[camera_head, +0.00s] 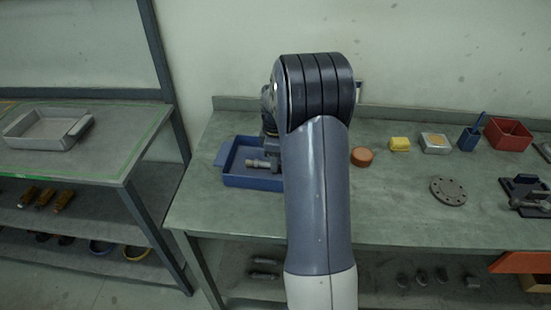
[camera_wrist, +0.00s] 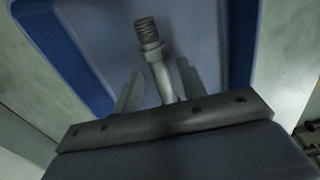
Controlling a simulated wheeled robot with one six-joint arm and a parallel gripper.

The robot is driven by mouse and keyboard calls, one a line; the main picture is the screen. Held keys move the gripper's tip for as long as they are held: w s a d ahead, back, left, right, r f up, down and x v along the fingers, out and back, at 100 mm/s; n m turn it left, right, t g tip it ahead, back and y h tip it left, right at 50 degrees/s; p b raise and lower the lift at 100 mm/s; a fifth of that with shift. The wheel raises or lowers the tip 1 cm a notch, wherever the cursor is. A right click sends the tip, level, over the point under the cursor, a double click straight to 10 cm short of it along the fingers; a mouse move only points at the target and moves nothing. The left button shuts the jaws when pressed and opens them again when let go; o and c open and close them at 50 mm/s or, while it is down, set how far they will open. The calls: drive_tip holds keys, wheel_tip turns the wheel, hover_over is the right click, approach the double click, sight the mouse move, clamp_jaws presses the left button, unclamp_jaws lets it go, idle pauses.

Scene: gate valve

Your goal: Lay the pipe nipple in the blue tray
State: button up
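The blue tray (camera_head: 237,181) sits on the green bench at the left in the head view, and its blue wall (camera_wrist: 92,95) frames the wrist view. The metal pipe nipple (camera_head: 258,163) is in the tray area, threaded end pointing left. In the wrist view the pipe nipple (camera_wrist: 152,50) runs from its threaded end down between my fingers, over the tray floor. My gripper (camera_wrist: 160,82) is at the tray with its two fingers apart, one on each side of the nipple, with visible gaps. The nipple's near end is hidden by the gripper body. My arm hides much of the tray's right side in the head view.
A grey tray (camera_head: 45,141) stands on the left shelf unit. The bench between disc and flange is clear.

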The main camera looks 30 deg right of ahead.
drive_tip(key=shift+o, duration=0.2)
wheel_tip(320, 180, up, 11)
idle(0.5)
drive_tip(key=shift+f, duration=0.15)
wheel_tip(320, 180, down, 10)
drive_tip(key=shift+f, duration=0.25)
wheel_tip(320, 180, up, 4)
drive_tip(key=p, duration=0.3)
drive_tip(key=shift+r, duration=0.15)
drive_tip(key=shift+r+p, duration=0.65)
drive_tip(key=shift+p, duration=0.05)
